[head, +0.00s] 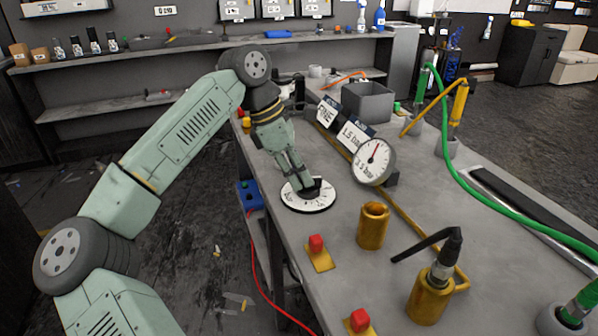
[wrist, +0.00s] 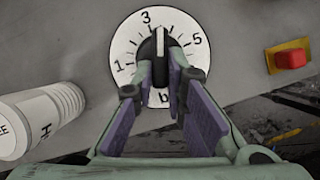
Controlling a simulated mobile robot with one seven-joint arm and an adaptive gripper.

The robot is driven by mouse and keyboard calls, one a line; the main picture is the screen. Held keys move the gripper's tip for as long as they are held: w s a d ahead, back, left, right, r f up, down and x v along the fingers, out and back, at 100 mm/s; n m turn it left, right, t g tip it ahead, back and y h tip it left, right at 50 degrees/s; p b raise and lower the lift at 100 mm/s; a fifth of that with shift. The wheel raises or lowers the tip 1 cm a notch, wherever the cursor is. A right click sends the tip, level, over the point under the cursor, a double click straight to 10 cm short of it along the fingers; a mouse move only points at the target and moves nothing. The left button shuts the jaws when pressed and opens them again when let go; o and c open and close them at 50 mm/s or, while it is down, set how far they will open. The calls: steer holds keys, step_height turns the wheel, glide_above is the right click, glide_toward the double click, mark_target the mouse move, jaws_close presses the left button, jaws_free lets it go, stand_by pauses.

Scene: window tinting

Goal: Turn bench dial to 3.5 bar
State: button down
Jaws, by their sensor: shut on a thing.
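The bench dial is a round white plate (head: 318,205) with a black knob (wrist: 160,42) at its centre, on the grey bench near its left edge. In the wrist view the dial face (wrist: 130,40) shows 1, 3 and 5. The knob's white line points straight up, a little past 3 on the side towards 5. My gripper (head: 305,188) reaches down over the dial. In the wrist view its fingers (wrist: 160,78) are closed on the knob, one on each side. A round gauge (head: 373,160) behind the dial bears small lettering that looks like "3.5 bar".
A brass cylinder (head: 373,226), a brass fitting with a black lever (head: 430,298) and red buttons on yellow plates (head: 318,250) stand nearby on the bench. A sign (head: 354,136) reads "1.5 bar". A grey bin (head: 368,102) and a green hose (head: 470,185) lie further back.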

stand_by(0.5)
steer(key=c, duration=1.6)
jaws_free()
steer(key=shift+r, duration=0.15)
steer(key=v, duration=1.1)
steer(key=shift+a+r, duration=0.15)
steer(key=shift+r, duration=0.25)
steer(key=shift+w, duration=0.15)
